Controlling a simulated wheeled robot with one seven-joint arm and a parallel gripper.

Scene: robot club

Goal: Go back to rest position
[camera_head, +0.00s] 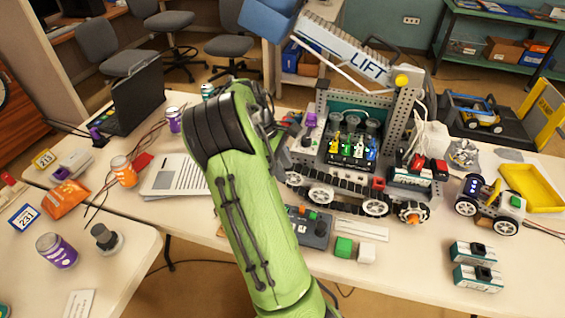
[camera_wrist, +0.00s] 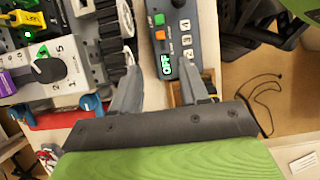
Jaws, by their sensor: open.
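My gripper (camera_wrist: 157,68) is open in the wrist view, with its two grey fingers apart and nothing held between them. The fingertips show over a grey control box (camera_wrist: 176,22) with green and orange buttons and a small display, beside the tracked robot's wheels (camera_wrist: 115,28). I cannot tell how far above the table they are. In the head view my green arm reaches up across the middle and hides the gripper. The control box (camera_head: 318,235) also shows there, just right of my arm.
A large tracked LIFT robot (camera_head: 345,192) stands right of my arm. A small wheeled robot (camera_head: 491,207) and a yellow tray (camera_head: 533,187) are farther right. A laptop (camera_head: 135,100), cans and papers (camera_head: 174,178) lie left.

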